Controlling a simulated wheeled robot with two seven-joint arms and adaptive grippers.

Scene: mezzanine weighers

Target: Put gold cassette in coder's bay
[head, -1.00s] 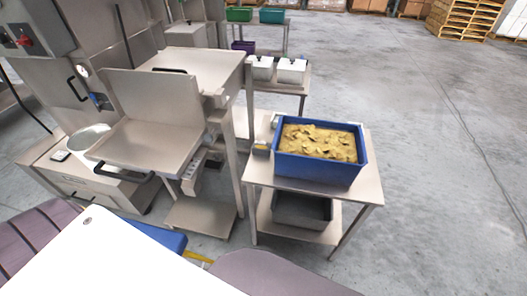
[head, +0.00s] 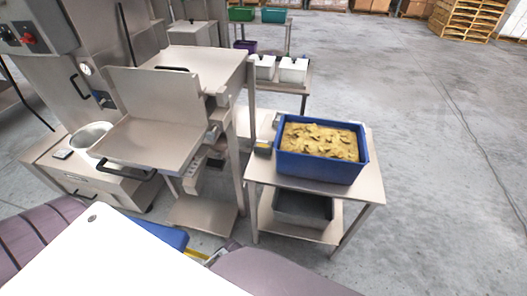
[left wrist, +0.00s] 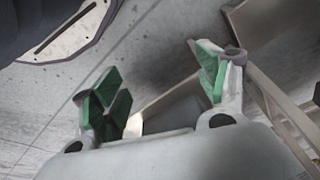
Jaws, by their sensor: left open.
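A small dark box with a yellowish face (head: 262,149) sits at the left edge of the steel side table in the head view. It may be the gold cassette, but it is too small to be sure. A grey unit (head: 195,178) hangs below the steel weigher tray; I cannot tell whether it is the coder, and no bay can be made out. My left gripper (left wrist: 158,78) shows in the left wrist view, with green pads spread apart and nothing between them. It is over grey floor beside steel framing. Neither gripper shows in the head view.
A blue crate (head: 320,171) of yellow chips stands on the side table (head: 370,185). A grey bin (head: 303,211) is on its lower shelf. The steel weigher tray (head: 150,145) juts out left of it. White tubs (head: 293,70) stand behind. Open floor (head: 440,170) lies right.

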